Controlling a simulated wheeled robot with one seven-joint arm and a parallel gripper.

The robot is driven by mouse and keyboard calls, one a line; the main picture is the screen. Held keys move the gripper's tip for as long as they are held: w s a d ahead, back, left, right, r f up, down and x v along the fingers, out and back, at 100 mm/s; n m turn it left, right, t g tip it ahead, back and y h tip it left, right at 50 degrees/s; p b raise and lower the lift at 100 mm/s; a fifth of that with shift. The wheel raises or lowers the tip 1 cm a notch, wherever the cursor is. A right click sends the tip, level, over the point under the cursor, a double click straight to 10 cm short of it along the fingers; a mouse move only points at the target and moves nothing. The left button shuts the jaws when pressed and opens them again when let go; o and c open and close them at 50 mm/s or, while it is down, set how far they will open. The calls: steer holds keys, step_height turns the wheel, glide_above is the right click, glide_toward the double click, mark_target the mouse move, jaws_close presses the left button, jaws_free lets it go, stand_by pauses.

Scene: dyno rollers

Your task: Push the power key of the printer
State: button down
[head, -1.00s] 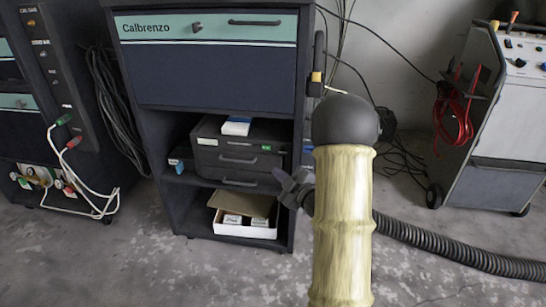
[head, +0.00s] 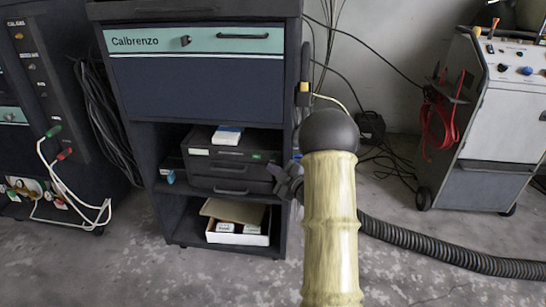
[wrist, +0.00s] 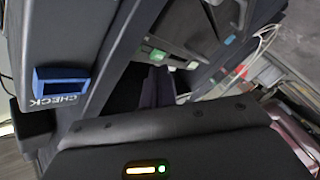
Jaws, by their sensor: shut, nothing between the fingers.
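The printer (head: 205,169) seems to be the dark boxy unit on the cabinet's middle shelf, with a white-and-blue box on top. A small green key (head: 257,157) shows at the right of its front. In the wrist view a green key (wrist: 158,55) shows just beyond the fingertips, likely the same one. My gripper (head: 273,178) is shut and empty, at the right side of the shelf opening, slightly below and right of the key. In the wrist view my fingers (wrist: 157,78) are together and point towards the green key. I see no clear contact.
The dark cabinet (head: 200,90) has a side post close to my gripper. An open carton (head: 238,238) lies on the shelf below. A blue CHECK holder (wrist: 62,86) shows in the wrist view. A grey wheeled cart (head: 500,120) and a thick hose (head: 450,255) are right.

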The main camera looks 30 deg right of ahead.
mark_target(273, 157)
steer(key=shift+w+d, duration=0.55)
steer(key=shift+w, duration=0.3)
stand_by(1.4)
steer(key=shift+w+d, duration=0.2)
steer(key=shift+w, duration=0.2)
stand_by(0.4)
steer(key=shift+w+d+r, duration=0.15)
steer(key=shift+w+r, duration=0.1)
steer(key=shift+w, duration=0.05)
stand_by(0.3)
